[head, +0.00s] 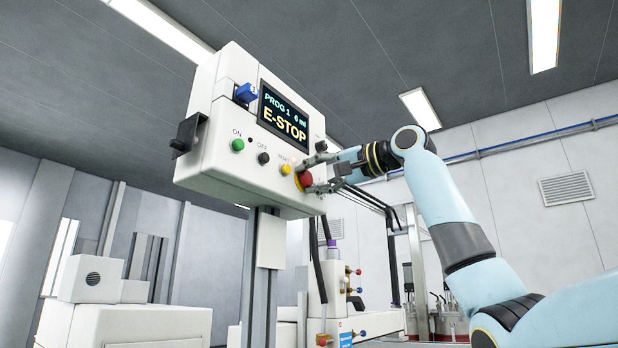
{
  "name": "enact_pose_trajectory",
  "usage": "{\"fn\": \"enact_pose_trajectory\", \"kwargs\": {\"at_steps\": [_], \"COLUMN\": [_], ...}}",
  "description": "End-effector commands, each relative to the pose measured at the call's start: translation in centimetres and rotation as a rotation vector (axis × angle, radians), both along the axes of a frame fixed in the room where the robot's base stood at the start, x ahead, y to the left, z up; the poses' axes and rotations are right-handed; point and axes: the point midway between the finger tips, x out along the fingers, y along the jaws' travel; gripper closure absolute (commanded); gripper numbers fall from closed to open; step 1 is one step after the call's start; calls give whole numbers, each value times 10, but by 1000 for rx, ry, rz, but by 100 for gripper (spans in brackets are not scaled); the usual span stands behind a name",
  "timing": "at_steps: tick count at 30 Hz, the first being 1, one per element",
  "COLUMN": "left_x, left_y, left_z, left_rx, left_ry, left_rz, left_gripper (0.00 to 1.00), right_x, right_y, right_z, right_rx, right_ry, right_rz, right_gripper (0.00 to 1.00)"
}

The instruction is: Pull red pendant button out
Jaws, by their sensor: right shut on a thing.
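The red button (304,180) sits on a yellow base at the lower right of the white pendant box's (224,165) front face. The box's screen (283,117) reads "PROG 1 6 ml" and "E-STOP". My right gripper (307,176) comes in from the right, with one finger above and one below the red button, and is shut on it. The fingers hide part of the button's edge. How far the button stands out from its base is hard to tell. My left gripper is not in view.
A green ON button (238,145), a black OFF button (263,158) and a yellow button (285,170) are left of the red one. A blue knob (246,93) and a black bracket (187,134) are on the box's left. A grey post (262,280) stands below. Machines fill the background.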

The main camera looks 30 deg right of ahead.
Motion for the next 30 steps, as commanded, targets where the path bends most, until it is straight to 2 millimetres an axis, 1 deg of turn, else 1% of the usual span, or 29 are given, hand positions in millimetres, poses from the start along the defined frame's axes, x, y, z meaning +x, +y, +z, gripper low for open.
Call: {"fn": "enact_pose_trajectory", "kwargs": {"at_steps": [8, 22, 28, 29, 30], "left_x": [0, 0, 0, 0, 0], "left_y": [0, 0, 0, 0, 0], "left_z": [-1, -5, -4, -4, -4], "left_rx": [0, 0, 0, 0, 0], "left_ry": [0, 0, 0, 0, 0], "left_rz": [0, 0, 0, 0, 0], "left_gripper": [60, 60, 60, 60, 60], "right_x": [-1, -9, -9, -9, -9], "right_y": [-1, -4, -4, -4, -4], "right_z": [0, -1, 0, 0, 0], "right_rx": [0, -1, 0, 0, 0], "right_ry": [0, 0, 0, 0, 0], "right_rz": [0, 0, -1, -1, -1], "right_gripper": [94, 94, 94, 61, 56]}}
